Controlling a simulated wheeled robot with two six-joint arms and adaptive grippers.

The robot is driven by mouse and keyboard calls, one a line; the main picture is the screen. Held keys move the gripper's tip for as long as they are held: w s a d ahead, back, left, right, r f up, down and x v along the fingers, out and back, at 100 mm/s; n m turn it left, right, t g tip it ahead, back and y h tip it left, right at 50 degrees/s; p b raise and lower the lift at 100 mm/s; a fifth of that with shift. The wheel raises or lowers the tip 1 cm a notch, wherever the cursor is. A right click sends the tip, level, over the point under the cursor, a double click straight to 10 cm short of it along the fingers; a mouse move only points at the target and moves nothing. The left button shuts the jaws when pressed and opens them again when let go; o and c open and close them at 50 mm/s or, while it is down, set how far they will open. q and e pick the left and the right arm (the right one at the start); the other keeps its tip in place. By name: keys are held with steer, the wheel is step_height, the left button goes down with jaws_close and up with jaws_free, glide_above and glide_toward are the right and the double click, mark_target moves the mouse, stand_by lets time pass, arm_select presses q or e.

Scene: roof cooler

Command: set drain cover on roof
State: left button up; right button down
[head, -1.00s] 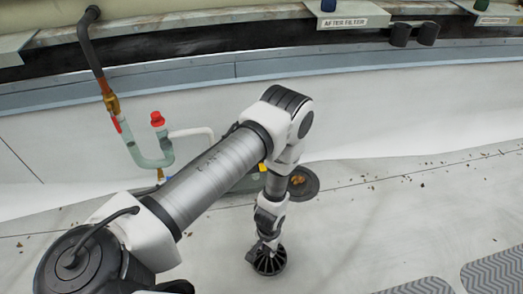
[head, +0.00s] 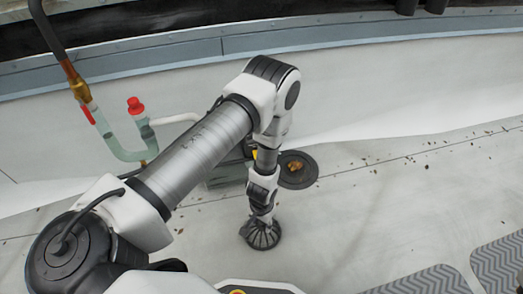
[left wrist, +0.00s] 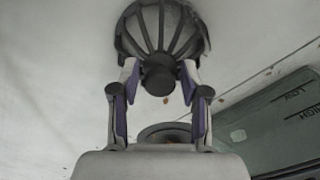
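The drain cover (head: 262,236) is a black ribbed dome with a central knob. My left gripper (head: 260,215) points down over it, its two fingers on either side of the knob. In the left wrist view, the dome (left wrist: 160,28) lies beyond the fingertips, and the gripper (left wrist: 159,75) looks shut on the knob. I cannot tell how far the cover is above the roof. The round dark drain (head: 298,170) lies behind and to the right of the cover, with brown debris at its middle. My right gripper is not in view.
A clear pipe trap (head: 128,150) with a red cap (head: 135,105) is at the left. Grey ribbed mats (head: 497,266) lie at the right. Leaf bits are scattered; the roof between is open.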

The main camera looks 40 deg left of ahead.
arm_select(q)
step_height(320, 180, up, 12)
steer(key=p, duration=0.6)
steer(key=s+r, duration=0.3)
steer(key=s, duration=1.2)
steer(key=shift+d, duration=0.3)
